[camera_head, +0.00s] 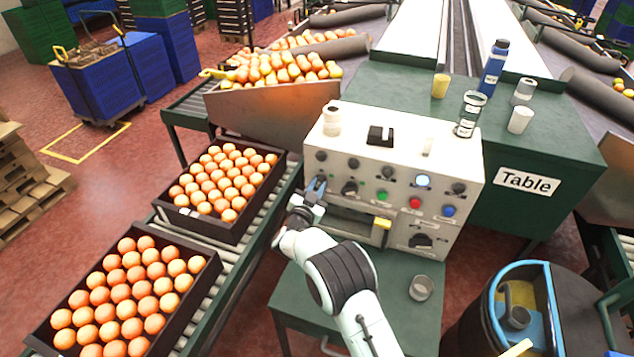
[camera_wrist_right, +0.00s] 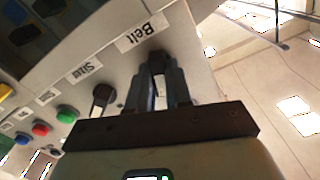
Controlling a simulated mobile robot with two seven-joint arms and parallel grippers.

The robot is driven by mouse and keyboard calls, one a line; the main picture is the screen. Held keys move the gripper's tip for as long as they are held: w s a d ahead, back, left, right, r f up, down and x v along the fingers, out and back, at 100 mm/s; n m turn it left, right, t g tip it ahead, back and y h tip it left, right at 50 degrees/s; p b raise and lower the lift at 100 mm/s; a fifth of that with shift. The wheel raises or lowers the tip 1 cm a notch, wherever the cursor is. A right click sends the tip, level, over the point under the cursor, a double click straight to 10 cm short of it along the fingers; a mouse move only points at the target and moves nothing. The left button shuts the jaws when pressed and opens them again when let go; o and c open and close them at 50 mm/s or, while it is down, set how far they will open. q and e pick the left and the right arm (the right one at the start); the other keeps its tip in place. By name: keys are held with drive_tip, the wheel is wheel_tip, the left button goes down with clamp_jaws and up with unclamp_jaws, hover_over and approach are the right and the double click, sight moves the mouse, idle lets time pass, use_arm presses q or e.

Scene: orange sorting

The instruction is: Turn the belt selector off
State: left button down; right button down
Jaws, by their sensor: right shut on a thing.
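The white control panel (camera_head: 400,165) stands in the middle of the head view, with rows of knobs and coloured buttons on its sloped front. My right gripper (camera_head: 316,186) is at the left end of the lower row. In the right wrist view its two fingers (camera_wrist_right: 160,80) are shut on the black belt selector (camera_wrist_right: 157,60) under the "Belt" label (camera_wrist_right: 141,33). In the head view the gripper hides this selector, and I cannot tell its exact setting. My left gripper is not in view.
A sizer knob (camera_wrist_right: 103,95) sits beside the belt selector, followed by green (camera_head: 382,195), red (camera_head: 415,203) and blue (camera_head: 448,211) buttons. Trays of oranges (camera_head: 246,224) stand on rollers to the left. A jar (camera_head: 332,118) and other items stand above the panel.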

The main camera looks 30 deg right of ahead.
drive_tip(key=shift+n+p, duration=1.2)
drive_tip(key=shift+n, duration=0.7)
drive_tip(key=c, duration=1)
unclamp_jaws()
drive_tip(key=shift+c, duration=0.2)
drive_tip(key=b+v, duration=0.1)
drive_tip(key=v, duration=1.2)
drive_tip(key=shift+s, duration=0.2)
drive_tip(key=shift+a, duration=0.1)
